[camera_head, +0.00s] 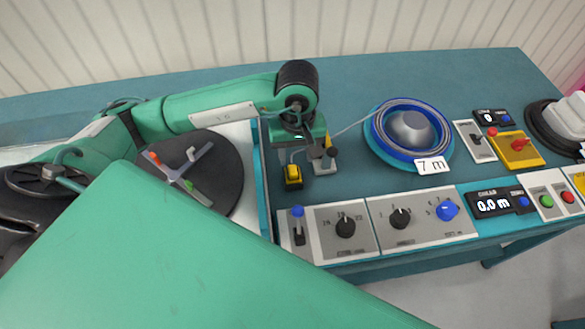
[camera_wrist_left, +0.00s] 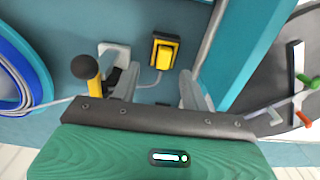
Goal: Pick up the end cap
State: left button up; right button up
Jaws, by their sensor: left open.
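A yellow block with a black base (camera_wrist_left: 163,50), which looks like the end cap, lies on the teal bench; it also shows in the head view (camera_head: 293,175). A thin grey cable runs to it. My left gripper (camera_head: 300,143) is over the bench just behind it, pointing down. In the left wrist view the two grey fingers (camera_wrist_left: 157,88) are apart with nothing held between them. The yellow block is ahead of the gap between the fingers, with no visible contact. My right gripper is not in view.
A black-knobbed lever on a grey base (camera_wrist_left: 85,68) stands close beside the left gripper. A blue cable reel (camera_head: 409,130) marked 7 m is to the right. A dark disc with coloured arms (camera_head: 225,175) is to the left. Control panels (camera_head: 375,235) line the front edge.

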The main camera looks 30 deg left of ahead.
aim_at(293, 175)
pick_arm(q)
jog(key=shift+s+a+f, duration=0.1)
jog(key=shift+f, duration=0.55)
jog(key=f, duration=0.1)
jog(key=f+p, duration=0.1)
jog(key=f, duration=0.1)
jog(key=shift+a, duration=0.4)
jog(key=shift+f+p, duration=0.35)
jog(key=shift+f, duration=0.4)
jog(key=shift+c, duration=0.3)
jog(key=c, duration=0.7)
grip_shut()
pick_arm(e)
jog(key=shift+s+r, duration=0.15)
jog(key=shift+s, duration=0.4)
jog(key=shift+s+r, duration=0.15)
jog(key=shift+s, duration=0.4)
